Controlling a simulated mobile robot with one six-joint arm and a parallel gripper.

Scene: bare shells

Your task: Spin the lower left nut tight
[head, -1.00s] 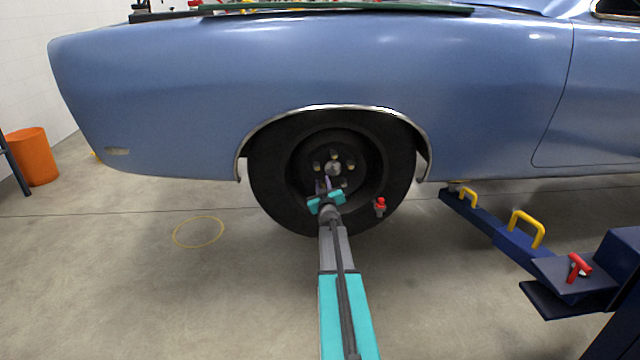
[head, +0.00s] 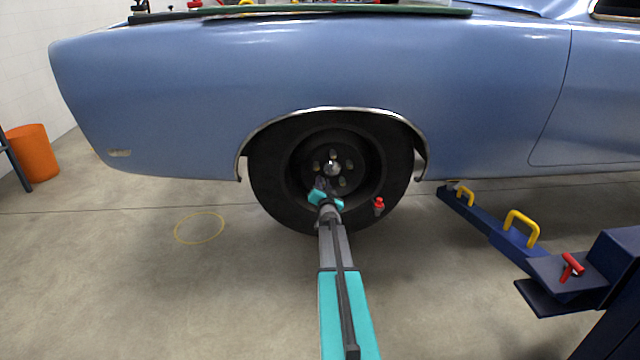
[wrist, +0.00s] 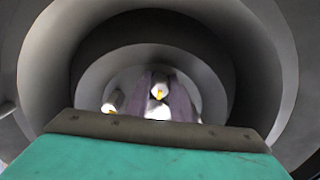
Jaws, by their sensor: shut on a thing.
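The wheel (head: 264,172) stands under the blue car's arch, with brass-coloured nuts on studs around a bright centre hub (head: 332,169). The upper left nut (head: 317,167), top nut (head: 333,155), upper right nut (head: 348,167) and lower right nut (head: 342,182) show in the head view. My gripper (head: 321,183) reaches into the wheel at the lower left stud and hides that spot. In the wrist view its two fingers (wrist: 159,98) stand either side of a pale, yellow-tipped piece, the lower left nut (wrist: 158,90). Another stud end (wrist: 113,103) shows to the left.
The deep rim wall (wrist: 285,70) closely surrounds my gripper. A small red-topped item (head: 379,205) is at the tyre's lower right. A blue lift arm (head: 505,238) with yellow handles stands to the right. Open floor lies left, with a yellow ring (head: 200,228) and an orange bin (head: 33,152).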

